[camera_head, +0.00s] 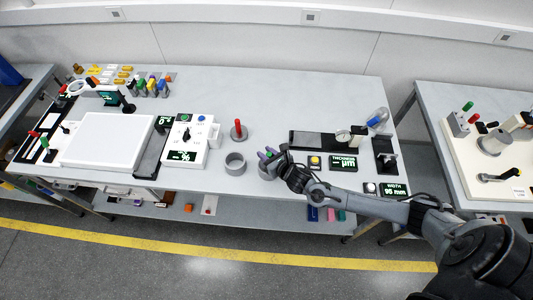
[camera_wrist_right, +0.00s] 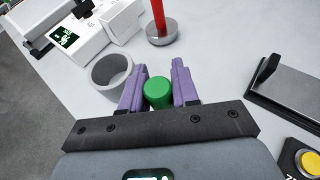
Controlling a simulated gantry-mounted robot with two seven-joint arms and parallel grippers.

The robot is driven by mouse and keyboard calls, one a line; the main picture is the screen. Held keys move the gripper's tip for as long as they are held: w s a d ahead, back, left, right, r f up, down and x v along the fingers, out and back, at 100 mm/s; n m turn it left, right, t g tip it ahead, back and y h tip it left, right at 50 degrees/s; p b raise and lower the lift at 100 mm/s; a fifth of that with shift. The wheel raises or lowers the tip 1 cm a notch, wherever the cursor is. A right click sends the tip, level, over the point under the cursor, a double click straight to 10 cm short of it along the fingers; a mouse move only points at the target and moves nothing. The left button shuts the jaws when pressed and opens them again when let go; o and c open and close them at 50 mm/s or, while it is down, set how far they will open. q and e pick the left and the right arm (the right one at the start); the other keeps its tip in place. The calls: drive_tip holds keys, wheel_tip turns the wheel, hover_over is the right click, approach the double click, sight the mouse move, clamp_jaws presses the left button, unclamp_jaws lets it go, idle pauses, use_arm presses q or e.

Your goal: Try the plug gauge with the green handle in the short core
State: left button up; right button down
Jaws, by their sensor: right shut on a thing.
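My right gripper (camera_head: 268,155), with purple fingers, is shut on the green handle of the plug gauge. The green handle (camera_wrist_right: 158,93) shows end-on between the fingers (camera_wrist_right: 158,88) in the right wrist view. A grey round part (camera_head: 265,172) shows just under the fingers in the head view; I cannot tell whether it is the gauge's plug or a core. An open grey ring-shaped core (camera_head: 235,163) stands upright on the table, left of the gripper and apart from it. It also shows in the right wrist view (camera_wrist_right: 111,75). My left gripper is not in view.
A red-handled gauge (camera_head: 238,130) stands behind the core. A white control box (camera_head: 188,142) and a white light panel (camera_head: 105,140) are to the left. The table's front edge is close.

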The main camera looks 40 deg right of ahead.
drive_tip(key=shift+f, duration=0.4)
idle(0.8)
drive_tip(key=shift+r, duration=0.2)
idle(0.4)
drive_tip(key=shift+r+p, duration=1.4)
drive_tip(key=shift+r, duration=0.1)
wheel_tip(320, 180, up, 3)
drive_tip(key=p, duration=0.3)
drive_tip(key=shift+r, duration=0.2)
drive_tip(key=shift+r+p, duration=2.5)
drive_tip(key=shift+p, duration=0.1)
